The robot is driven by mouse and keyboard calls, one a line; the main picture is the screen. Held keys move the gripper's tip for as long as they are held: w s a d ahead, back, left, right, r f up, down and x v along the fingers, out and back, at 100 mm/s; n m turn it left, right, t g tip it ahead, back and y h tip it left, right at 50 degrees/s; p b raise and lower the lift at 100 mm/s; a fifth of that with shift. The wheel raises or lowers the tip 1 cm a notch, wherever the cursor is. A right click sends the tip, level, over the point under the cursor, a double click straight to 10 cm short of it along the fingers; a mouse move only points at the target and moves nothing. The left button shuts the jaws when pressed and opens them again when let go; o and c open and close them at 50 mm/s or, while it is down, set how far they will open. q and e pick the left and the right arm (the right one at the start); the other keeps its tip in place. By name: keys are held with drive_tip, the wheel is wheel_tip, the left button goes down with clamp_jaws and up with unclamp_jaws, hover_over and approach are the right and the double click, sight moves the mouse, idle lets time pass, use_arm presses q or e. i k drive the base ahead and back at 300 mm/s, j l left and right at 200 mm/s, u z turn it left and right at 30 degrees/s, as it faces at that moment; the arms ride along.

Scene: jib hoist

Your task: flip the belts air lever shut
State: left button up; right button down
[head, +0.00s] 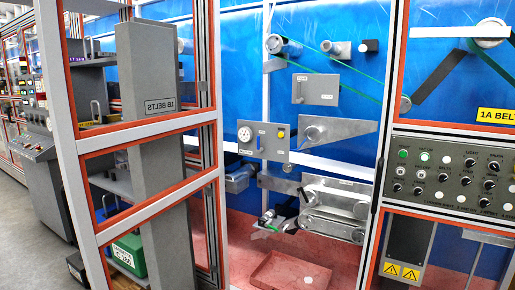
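A grey panel (264,141) is mounted on the blue back wall, seen through the open bay of the machine frame. The blue lever looks roughly upright. The label under the gauge is too small to read. Neither of my grippers can be made out in the head view.
A white-framed door with orange edging (150,135) stands open at left, beside a grey column marked 1B BELTS (160,105). A control panel with switches (450,175) is at right. Rollers and a conveyor unit (335,205) sit below the panel. A red tray (285,275) lies on the floor.

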sight(259, 150)
drive_tip(key=i+l+u, duration=0.25)
drive_tip(key=i, duration=0.3)
drive_tip(key=i+l+u, duration=0.25)
drive_tip(key=i, duration=0.25)
drive_tip(key=i+l+u, duration=0.25)
drive_tip(key=i, duration=0.25)
drive_tip(key=l, duration=0.1)
